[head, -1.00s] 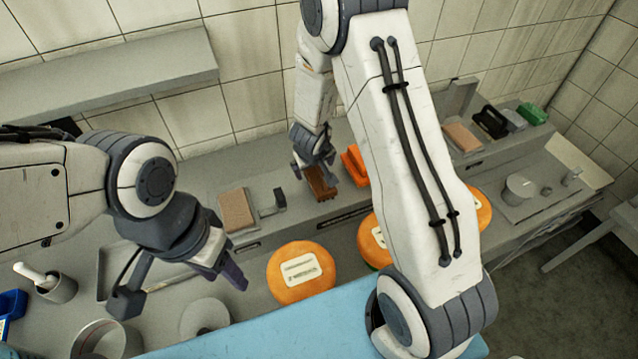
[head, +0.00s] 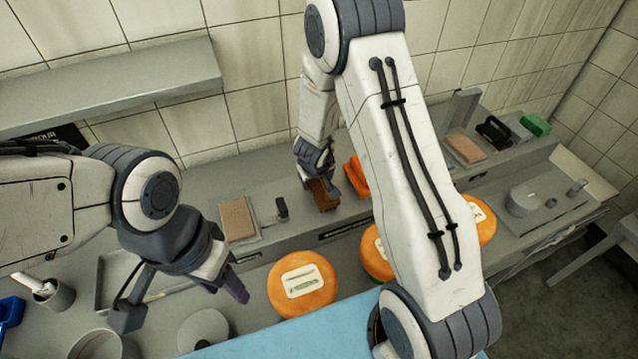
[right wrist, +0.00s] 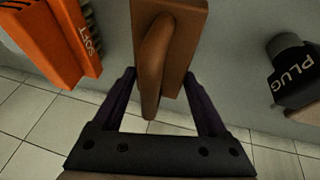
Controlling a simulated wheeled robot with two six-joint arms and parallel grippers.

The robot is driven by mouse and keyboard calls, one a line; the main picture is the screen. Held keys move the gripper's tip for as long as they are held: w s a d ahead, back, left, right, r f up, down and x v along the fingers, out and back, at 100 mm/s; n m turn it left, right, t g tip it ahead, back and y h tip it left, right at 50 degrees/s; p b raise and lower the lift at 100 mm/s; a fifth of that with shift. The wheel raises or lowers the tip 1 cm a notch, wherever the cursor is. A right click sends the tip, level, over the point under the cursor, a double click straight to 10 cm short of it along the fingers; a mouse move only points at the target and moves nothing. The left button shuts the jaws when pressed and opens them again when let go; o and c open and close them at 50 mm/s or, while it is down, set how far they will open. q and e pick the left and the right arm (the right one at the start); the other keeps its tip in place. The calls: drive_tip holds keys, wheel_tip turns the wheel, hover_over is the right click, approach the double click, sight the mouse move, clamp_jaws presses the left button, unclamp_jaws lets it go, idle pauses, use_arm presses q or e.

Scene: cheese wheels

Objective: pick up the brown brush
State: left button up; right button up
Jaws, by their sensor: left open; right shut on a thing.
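The brown brush (head: 323,197) is on the grey ledge along the wall in the head view, its top partly hidden by my right gripper (head: 317,178). My right gripper is shut on it from above. In the right wrist view the brush (right wrist: 181,28), a brown block with a raised handle, sits between the two fingers (right wrist: 160,76). I cannot tell whether it is clear of the ledge. My left gripper (head: 181,304) is open and empty over the worktop at the left, well apart from the brush.
An orange block (head: 357,178), marked "SOFT" in the wrist view (right wrist: 62,45), stands close beside the brush. A black-labelled "PLUG" object (right wrist: 296,72) is on its other side. Orange cheese wheels (head: 302,285) lie in front. A tan block (head: 237,219) lies left on the ledge.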

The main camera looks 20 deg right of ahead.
wheel_tip(320, 180, up, 4)
drive_tip(key=p, duration=0.3)
drive_tip(key=shift+r, duration=0.2)
drive_tip(key=s+d+r, duration=0.6)
drive_tip(key=s+d, duration=0.2)
drive_tip(key=shift+d+r+b, duration=0.3)
drive_tip(key=shift+b, duration=0.1)
drive_tip(key=o, duration=0.7)
drive_tip(key=c, duration=0.3)
drive_tip(key=shift+s+f, duration=0.1)
